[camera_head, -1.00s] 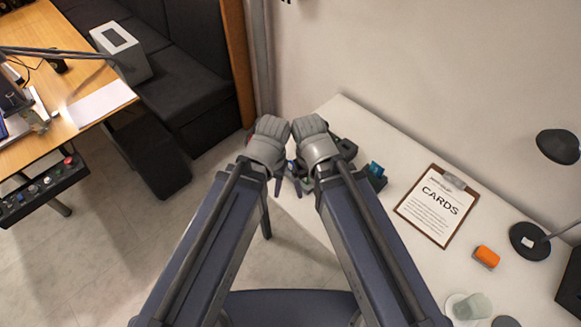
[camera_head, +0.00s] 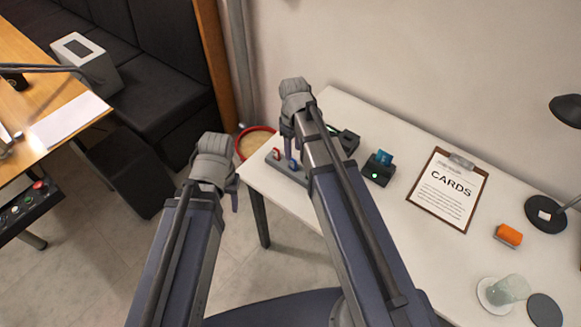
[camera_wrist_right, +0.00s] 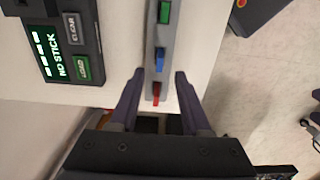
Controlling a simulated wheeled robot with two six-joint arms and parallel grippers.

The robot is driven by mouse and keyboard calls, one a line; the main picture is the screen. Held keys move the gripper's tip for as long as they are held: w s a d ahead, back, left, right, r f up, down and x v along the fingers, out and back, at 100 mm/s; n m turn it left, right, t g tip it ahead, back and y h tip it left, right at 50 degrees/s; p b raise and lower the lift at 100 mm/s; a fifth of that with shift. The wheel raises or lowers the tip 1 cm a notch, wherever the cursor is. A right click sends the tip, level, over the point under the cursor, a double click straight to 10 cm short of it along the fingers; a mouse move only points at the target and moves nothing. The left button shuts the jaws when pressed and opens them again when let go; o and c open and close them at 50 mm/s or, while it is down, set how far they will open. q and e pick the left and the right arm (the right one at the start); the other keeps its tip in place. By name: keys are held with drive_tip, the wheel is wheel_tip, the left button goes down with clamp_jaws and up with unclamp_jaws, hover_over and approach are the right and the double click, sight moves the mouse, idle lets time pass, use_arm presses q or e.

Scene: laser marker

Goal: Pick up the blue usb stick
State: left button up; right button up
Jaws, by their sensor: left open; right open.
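The blue usb stick (camera_wrist_right: 159,60) stands in a narrow grey holder (camera_wrist_right: 152,30), between a green stick (camera_wrist_right: 165,12) and a red stick (camera_wrist_right: 156,93). In the head view the blue stick (camera_head: 293,165) shows on the holder at the table's left corner, partly hidden by my right arm. My right gripper (camera_wrist_right: 160,73) is open and empty, its fingers on either side of the holder with the blue stick between and just ahead of the tips. Contact cannot be told. My left gripper (camera_head: 222,195) is open and empty, off the table's left edge.
A dark device reading "NO STICK" (camera_wrist_right: 65,40) stands beside the holder. A small card device (camera_head: 379,170), a clipboard (camera_head: 448,190), an orange block (camera_head: 508,235) and a glass (camera_head: 510,288) lie further right. A red-rimmed bin (camera_head: 256,140) stands behind the table corner.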

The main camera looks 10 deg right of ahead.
sight(293, 159)
use_arm(q)
drive_tip(key=shift+f+b, duration=0.35)
drive_tip(key=shift+f, duration=0.35)
use_arm(e)
drive_tip(key=shift+f, duration=0.75)
use_arm(q)
drive_tip(key=shift+f, duration=0.1)
use_arm(e)
wheel_tip(293, 159, down, 5)
drive_tip(key=b, duration=0.5)
drive_tip(key=shift+f, duration=0.15)
use_arm(q)
wheel_tip(293, 159, down, 5)
drive_tip(key=shift+f, duration=0.1)
use_arm(e)
drive_tip(key=shift+c, duration=0.3)
clamp_jaws()
